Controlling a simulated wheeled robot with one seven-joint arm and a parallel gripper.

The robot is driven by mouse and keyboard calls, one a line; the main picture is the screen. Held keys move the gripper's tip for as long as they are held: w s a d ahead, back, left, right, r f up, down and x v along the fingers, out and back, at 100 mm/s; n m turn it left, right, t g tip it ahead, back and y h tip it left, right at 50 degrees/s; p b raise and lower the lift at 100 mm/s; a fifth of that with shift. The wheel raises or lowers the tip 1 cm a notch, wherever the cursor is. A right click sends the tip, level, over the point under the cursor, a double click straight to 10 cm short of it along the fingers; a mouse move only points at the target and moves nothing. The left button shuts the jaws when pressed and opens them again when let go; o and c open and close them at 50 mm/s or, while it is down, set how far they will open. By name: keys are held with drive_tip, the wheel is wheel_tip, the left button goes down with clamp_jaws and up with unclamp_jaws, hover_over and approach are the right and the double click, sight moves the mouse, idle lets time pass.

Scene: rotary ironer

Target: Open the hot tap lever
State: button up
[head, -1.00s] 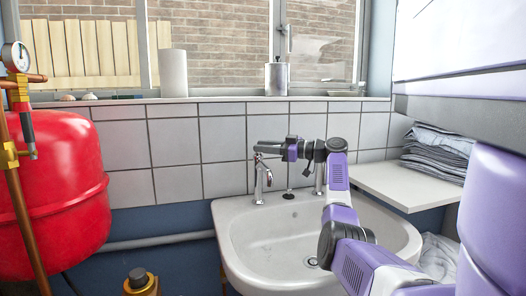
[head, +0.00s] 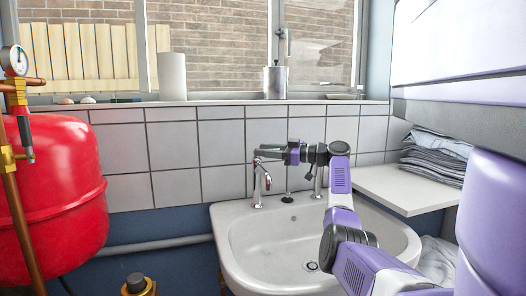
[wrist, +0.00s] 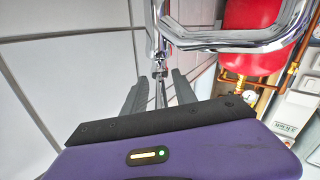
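A chrome tap (head: 257,187) stands at the left back of the white basin (head: 232,262), with its spout curving forward. A second chrome tap (head: 318,184) stands to its right, partly behind my arm. No hot or cold marking is readable. My gripper (head: 262,152) is level with the top of the left tap and points left. In the wrist view, my two grey fingers (wrist: 158,88) stand apart on either side of a thin chrome lever (wrist: 160,92) of that tap. I cannot tell whether either finger touches it. The tap's thick chrome spout (wrist: 235,42) crosses just beyond the fingers.
The tiled wall (head: 175,187) is close behind the taps. A red tank (head: 55,190) with copper pipes stands at the left. A white shelf (head: 405,190) with folded cloth (head: 437,155) is at the right.

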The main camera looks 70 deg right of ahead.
drive_tip(key=s, duration=0.6)
drive_tip(key=shift+s+a+p, duration=0.15)
drive_tip(key=shift+s+p, duration=0.25)
drive_tip(key=shift+r, duration=0.15)
